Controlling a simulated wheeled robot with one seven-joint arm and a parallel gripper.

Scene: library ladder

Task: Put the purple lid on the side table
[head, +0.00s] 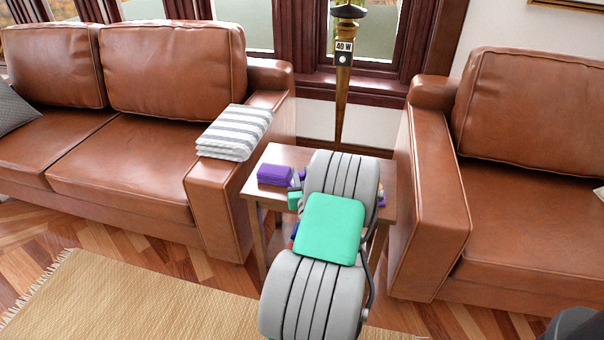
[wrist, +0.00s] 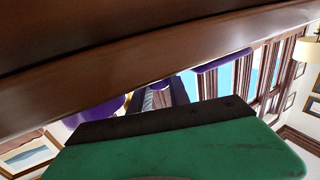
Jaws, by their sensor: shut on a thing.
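The wooden side table (head: 268,158) stands between two brown sofas, and my arm covers much of its top. My gripper (wrist: 165,95) is low over or beside the table, mostly hidden behind my arm in the head view. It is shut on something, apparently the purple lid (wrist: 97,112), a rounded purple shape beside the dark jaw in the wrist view. The grip itself is hidden. A purple ribbed block (head: 274,175) sits on the table's left part. A small purple and yellow piece (head: 382,200) shows at its right edge.
The left sofa's armrest (head: 222,185) carries a folded striped cloth (head: 235,132) close to the table. The right sofa (head: 435,210) hems in the other side. A lamp post (head: 342,100) stands behind. A tan rug (head: 120,300) lies in front.

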